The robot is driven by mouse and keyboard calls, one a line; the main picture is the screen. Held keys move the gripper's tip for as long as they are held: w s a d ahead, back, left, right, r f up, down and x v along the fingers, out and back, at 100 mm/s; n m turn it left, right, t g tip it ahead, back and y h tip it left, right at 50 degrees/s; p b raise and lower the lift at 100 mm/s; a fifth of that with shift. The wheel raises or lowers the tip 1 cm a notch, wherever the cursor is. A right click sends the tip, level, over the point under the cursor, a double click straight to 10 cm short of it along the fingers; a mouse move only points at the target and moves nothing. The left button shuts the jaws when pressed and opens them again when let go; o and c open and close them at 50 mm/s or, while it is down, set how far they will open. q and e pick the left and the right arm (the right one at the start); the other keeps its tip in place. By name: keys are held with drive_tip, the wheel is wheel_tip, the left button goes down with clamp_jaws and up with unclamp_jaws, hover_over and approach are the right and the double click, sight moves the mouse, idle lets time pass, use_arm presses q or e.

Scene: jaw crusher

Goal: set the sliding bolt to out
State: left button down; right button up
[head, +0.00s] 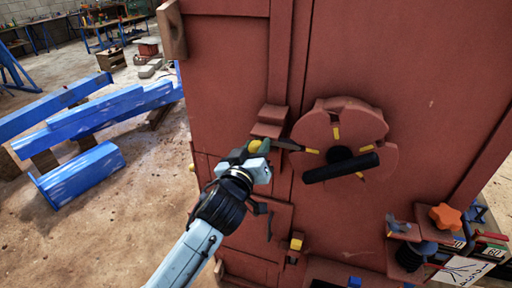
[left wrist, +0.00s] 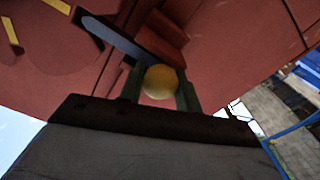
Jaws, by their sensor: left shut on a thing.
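The sliding bolt shows in the head view as a dark grey bar (head: 289,145) with a yellow ball knob (head: 254,146). It runs through a red bracket (head: 270,121), and its tip reaches the left edge of the red notched wheel (head: 350,122). My left gripper (head: 258,153) is shut on the yellow knob. In the left wrist view the yellow knob (left wrist: 160,82) sits between the two fingers, and the grey bar (left wrist: 113,38) extends to the upper left. The gripper hides part of the bolt. My right gripper is not in view.
The wheel has a black handle bar (head: 341,167) across its front. A side shelf at lower right carries an orange star knob (head: 446,216). Blue beams (head: 85,120) lie on the floor at left. A small yellow-topped part (head: 296,243) sits lower on the panel.

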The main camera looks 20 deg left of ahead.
use_arm(q)
drive_tip(key=a+p, duration=0.1)
drive_tip(key=a, duration=0.3)
drive_tip(key=shift+w+a, duration=0.1)
drive_tip(key=shift+a, duration=0.05)
drive_tip(key=c, duration=1.4)
unclamp_jaws()
drive_tip(key=o, duration=0.4)
drive_tip(key=shift+a, duration=0.25)
drive_tip(key=shift+d, duration=0.15)
drive_tip(key=s+b, duration=0.2)
drive_tip(key=s, duration=1.1)
drive_tip(key=shift+s+a, duration=0.2)
drive_tip(key=shift+a, duration=0.05)
